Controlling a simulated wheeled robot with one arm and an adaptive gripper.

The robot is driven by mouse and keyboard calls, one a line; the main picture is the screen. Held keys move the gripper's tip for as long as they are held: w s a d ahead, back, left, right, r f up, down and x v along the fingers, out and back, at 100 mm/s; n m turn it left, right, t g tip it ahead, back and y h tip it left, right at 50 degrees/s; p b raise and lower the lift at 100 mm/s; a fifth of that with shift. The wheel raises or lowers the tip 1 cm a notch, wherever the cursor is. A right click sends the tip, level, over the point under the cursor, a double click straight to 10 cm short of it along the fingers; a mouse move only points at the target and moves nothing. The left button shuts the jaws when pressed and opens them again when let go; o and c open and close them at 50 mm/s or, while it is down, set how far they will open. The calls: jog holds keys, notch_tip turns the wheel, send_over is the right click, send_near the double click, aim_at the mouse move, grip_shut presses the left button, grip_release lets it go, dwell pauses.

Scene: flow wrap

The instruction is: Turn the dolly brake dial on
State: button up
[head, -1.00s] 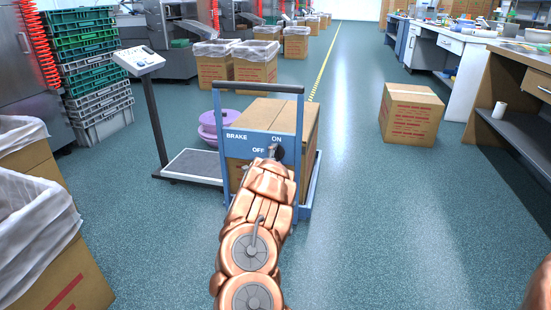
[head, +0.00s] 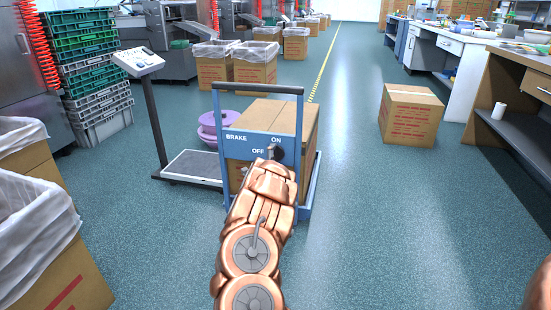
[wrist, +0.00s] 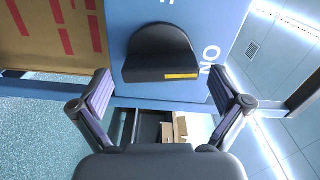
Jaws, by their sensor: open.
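The blue dolly panel (head: 240,146) with white BRAKE, ON and OFF lettering stands ahead of me in the head view. The brake dial (wrist: 162,48) is a black half-round knob with a yellow mark at the right part of its flat edge, on the side toward the ON lettering (wrist: 209,60). My gripper (wrist: 160,76) is open, one finger to each side of the dial, with no clear contact. In the head view my arm hides most of the gripper and dial.
A cardboard box (head: 270,115) rides on the dolly. A floor scale (head: 190,166) stands to its left, with purple bowls (head: 209,128) behind. A carton (head: 411,114) stands to the right. Open floor lies between the dolly and that carton.

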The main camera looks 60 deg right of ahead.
jog(key=v, duration=1.1)
jog(key=shift+s+a, duration=0.15)
jog(key=shift+a, duration=0.05)
jog(key=shift+r, duration=0.1)
dwell(0.4)
